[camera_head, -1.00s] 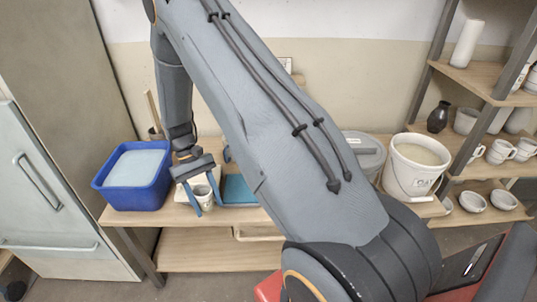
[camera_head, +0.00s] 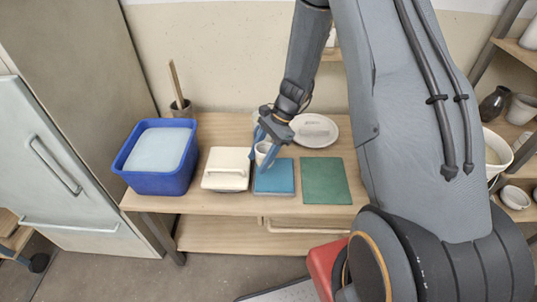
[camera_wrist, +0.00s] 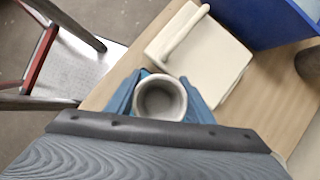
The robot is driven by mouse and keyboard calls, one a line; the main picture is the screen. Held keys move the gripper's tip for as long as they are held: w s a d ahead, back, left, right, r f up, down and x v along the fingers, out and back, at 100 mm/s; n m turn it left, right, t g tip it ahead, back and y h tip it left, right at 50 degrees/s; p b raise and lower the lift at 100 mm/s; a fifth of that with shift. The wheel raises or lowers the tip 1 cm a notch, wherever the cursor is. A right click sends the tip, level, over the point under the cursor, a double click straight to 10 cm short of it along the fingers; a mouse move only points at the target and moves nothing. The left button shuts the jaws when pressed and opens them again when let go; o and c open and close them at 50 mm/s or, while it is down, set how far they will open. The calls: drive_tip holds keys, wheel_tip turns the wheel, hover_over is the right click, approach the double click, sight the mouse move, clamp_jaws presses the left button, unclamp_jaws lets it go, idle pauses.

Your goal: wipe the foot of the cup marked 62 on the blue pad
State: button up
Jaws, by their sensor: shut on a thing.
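My gripper (camera_head: 263,148) is shut on a small pale cup (camera_head: 263,154), with one blue finger on each side of it. The cup is upright, its grey inside and round rim seen from above in the wrist view (camera_wrist: 160,98). It is over the back part of the blue pad (camera_head: 274,180); I cannot tell whether its foot touches the pad. In the wrist view the pad (camera_wrist: 199,107) is mostly hidden behind the cup and fingers. The cup's foot is hidden there, and no number on it can be read.
A cream block with a handle (camera_head: 226,170) lies left of the pad and a green mat (camera_head: 325,181) right of it. A blue tub (camera_head: 158,180) stands farther left. A white plate (camera_head: 314,130) lies behind. A pale bucket (camera_head: 496,152) stands at right.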

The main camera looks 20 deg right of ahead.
sight(269, 172)
drive_tip(key=d+m+t, duration=0.1)
drive_tip(key=m, duration=0.1)
drive_tip(key=w+d+m+t, duration=0.1)
drive_tip(key=m, duration=0.1)
drive_tip(key=shift+f+m, duration=0.1)
drive_tip(key=shift+m, duration=0.2)
drive_tip(key=m, duration=0.1)
drive_tip(key=d+m+t, duration=0.1)
drive_tip(key=shift+w+d+f+m+t, duration=0.2)
drive_tip(key=shift+d+m+t, duration=0.1)
drive_tip(key=shift+m, duration=0.1)
drive_tip(key=shift+f+b, duration=2.25)
drive_tip(key=shift+f, duration=0.1)
drive_tip(key=shift+f+b, duration=0.55)
